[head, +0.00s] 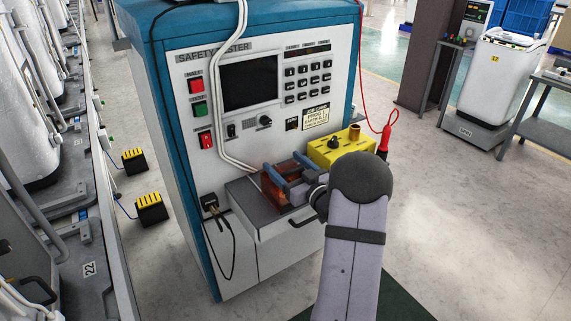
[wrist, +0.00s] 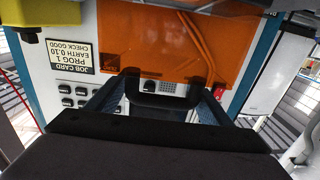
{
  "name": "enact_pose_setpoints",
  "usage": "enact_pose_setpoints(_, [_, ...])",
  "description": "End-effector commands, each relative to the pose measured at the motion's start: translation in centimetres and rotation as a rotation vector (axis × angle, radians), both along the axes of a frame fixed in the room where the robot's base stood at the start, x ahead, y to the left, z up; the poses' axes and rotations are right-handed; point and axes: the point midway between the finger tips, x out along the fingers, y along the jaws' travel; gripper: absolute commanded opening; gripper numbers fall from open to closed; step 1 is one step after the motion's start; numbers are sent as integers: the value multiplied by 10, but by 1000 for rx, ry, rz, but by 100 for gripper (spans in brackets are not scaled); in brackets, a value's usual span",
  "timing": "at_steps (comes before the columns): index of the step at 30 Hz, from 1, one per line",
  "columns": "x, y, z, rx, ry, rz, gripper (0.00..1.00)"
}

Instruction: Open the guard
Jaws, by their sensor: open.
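The guard is a see-through orange cover (head: 277,192) over the shelf on the front of the safety tester (head: 190,130). In the wrist view the orange guard (wrist: 150,40) fills the upper middle, with a dark handle (wrist: 165,86) at its near edge. My gripper (head: 287,172) is at the guard, its two blue fingers spread. In the wrist view my open gripper (wrist: 162,98) has one finger on each side of the handle. I cannot tell whether either finger touches it. The guard looks down over the shelf; my gripper hides part of it in the head view.
A yellow box (head: 327,150) with a black knob stands right beside my gripper. A red probe (head: 384,140) hangs on a red cable at the tester's right. A white cable runs down the tester's front. A job card (wrist: 69,54) shows upside down in the wrist view.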

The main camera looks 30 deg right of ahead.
Motion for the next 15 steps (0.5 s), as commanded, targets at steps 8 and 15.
enact_pose_setpoints(8, [1, 0, 0, 0, 0, 0, 71])
enact_pose_setpoints(15, [1, -1, 0, -1, 0, -2, 26])
